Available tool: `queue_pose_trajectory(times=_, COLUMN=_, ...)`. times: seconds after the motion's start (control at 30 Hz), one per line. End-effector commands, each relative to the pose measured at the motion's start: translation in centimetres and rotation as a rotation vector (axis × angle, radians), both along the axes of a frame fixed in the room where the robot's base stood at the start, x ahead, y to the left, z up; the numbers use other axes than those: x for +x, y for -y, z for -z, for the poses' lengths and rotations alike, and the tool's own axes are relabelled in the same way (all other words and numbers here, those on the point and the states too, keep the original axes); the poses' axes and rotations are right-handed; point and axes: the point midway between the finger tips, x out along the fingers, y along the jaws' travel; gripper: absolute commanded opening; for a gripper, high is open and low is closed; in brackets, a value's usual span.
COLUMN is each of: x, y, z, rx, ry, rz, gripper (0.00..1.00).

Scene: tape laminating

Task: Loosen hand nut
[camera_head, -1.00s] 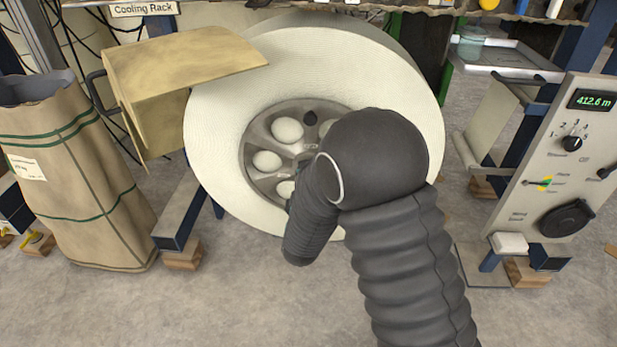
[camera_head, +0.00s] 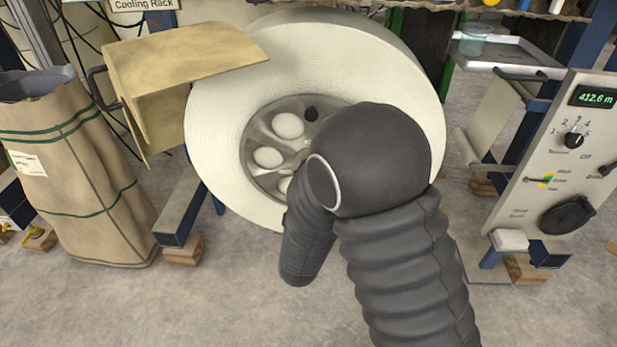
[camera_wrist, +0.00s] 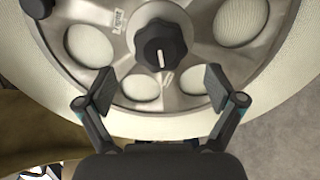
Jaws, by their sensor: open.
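The hand nut (camera_wrist: 161,46) is a black lobed knob with a white mark, at the middle of a grey metal hub plate (camera_wrist: 118,88) with round holes. In the wrist view it sits just beyond my open, empty gripper (camera_wrist: 158,85), centred between the fingertips and not visibly touching them. In the head view the hub plate (camera_head: 262,135) sits in the large white tape roll (camera_head: 215,115). My dark arm hides the hand nut and my gripper there. A small black knob (camera_head: 311,114) shows near the hub's upper edge.
A tan curved guard (camera_head: 185,65) is at the roll's upper left. A paper sack (camera_head: 75,180) stands at the left. A control panel (camera_head: 560,160) reading 412.6 m stands at the right. A tray (camera_head: 505,55) is at the upper right. The floor in front is clear.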

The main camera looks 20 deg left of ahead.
Motion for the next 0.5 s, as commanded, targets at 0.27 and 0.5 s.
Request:
queue_pose_trajectory(times=0.27, x=-4.8, y=1.0, z=0.0, rx=-0.001, ry=-0.001, rz=-0.003, gripper=0.93)
queue_pose_trajectory(times=0.5, x=-6.3, y=1.5, z=0.0, rx=0.0, ry=-0.001, rz=-0.001, gripper=0.93)
